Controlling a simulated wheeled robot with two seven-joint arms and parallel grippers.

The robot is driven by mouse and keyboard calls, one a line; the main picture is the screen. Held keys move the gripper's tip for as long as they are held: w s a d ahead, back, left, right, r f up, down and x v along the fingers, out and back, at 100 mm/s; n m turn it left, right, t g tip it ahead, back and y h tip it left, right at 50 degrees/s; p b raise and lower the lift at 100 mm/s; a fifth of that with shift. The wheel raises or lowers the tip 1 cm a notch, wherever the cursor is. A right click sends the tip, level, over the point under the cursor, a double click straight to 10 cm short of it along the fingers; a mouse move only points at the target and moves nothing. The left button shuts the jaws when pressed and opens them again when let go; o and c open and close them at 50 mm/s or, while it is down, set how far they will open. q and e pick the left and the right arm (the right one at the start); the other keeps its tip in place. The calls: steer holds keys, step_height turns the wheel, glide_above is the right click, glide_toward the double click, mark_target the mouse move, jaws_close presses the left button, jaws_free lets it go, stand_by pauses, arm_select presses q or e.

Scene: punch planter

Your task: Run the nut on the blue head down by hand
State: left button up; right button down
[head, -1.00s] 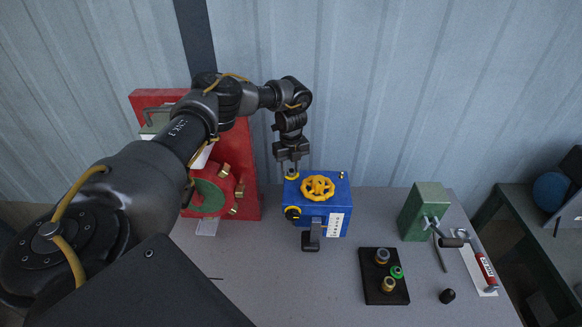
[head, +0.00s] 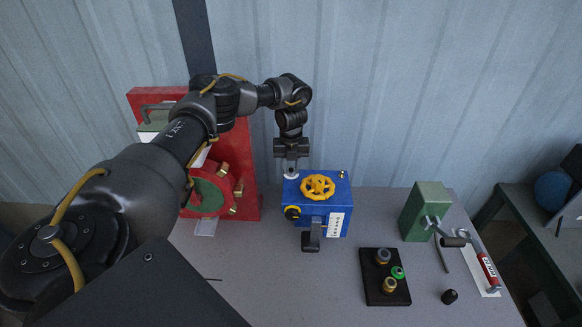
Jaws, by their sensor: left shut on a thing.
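The blue head (head: 330,217) is a blue box on the table, with a yellow handwheel (head: 317,187) on top. A small brass fitting (head: 341,174) stands at its back right corner. My left gripper (head: 291,173) points down at the back left corner of the blue head and is shut on the nut there. The nut is hidden by the fingertips, and its height on its stud cannot be told. My right gripper is not in view.
A red machine frame (head: 246,170) with a round red-green flange stands to the left. A black tray (head: 371,282) with several nuts lies at front right. A green block (head: 427,208) and a red-handled tool (head: 484,264) are further right. Bare table lies between.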

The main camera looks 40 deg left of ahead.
arm_select(q)
steer(key=o, duration=1)
steer(key=shift+r, duration=0.1)
steer(key=shift+w+r, duration=0.1)
steer(key=shift+r, duration=0.25)
step_height(320, 180, up, 10)
steer(key=b, duration=0.1)
steer(key=shift+b, duration=0.35)
step_height(320, 180, up, 11)
glide_above(291, 169)
steer(key=shift+f, duration=0.1)
